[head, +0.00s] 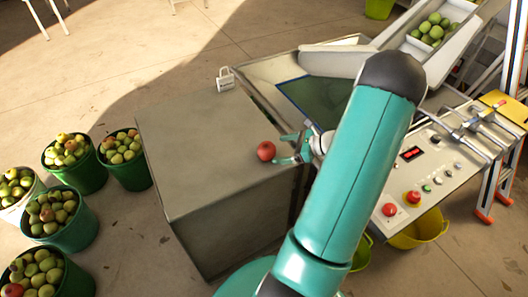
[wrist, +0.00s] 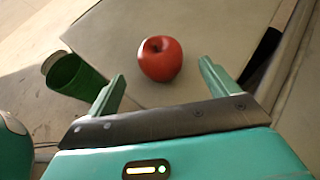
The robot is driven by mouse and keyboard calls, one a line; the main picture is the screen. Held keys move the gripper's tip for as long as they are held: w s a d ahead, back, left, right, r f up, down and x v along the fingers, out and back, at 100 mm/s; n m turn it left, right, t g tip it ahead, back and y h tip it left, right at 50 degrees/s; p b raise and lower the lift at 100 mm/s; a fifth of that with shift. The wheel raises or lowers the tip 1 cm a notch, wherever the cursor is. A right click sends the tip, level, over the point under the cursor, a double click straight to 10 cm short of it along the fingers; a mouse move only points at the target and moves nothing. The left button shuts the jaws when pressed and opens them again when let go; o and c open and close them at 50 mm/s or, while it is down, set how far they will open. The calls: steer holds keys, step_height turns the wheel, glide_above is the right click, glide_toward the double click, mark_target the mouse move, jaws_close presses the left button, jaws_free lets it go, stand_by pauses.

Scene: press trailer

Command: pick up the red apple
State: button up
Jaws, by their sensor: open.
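The red apple (head: 266,151) sits on top of the grey box-like block (head: 205,150), close to its right edge in the head view. In the wrist view the apple (wrist: 160,58) stands upright with its stem hollow showing, a little beyond the fingertips and roughly between their lines. My gripper (head: 290,149) is open and empty, just right of the apple in the head view. Its two teal fingers also show in the wrist view (wrist: 162,72), spread to either side with the apple ahead of them. The apple looks clear of both fingers.
Several green buckets of apples (head: 72,222) stand on the floor at the left. A padlock-shaped white object (head: 225,79) is at the block's back edge. A control panel (head: 430,160) with red buttons and a chute of green apples (head: 434,28) are at the right. The block top around the apple is bare.

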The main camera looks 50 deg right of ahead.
mark_target(262, 145)
steer(key=x, duration=0.8)
steer(key=shift+w, duration=0.3)
steer(key=c, duration=1.2)
steer(key=shift+o, duration=0.2)
steer(key=shift+r, duration=0.1)
steer(key=shift+r, duration=0.5)
step_height(262, 145, up, 2)
steer(key=shift+s+a+r, duration=0.1)
steer(key=shift+r, duration=0.05)
steer(key=s+a+r, duration=0.6)
steer(key=s+r, duration=0.3)
steer(key=s, duration=0.3)
steer(key=shift+s+r, duration=0.25)
steer(key=shift+d, duration=0.15)
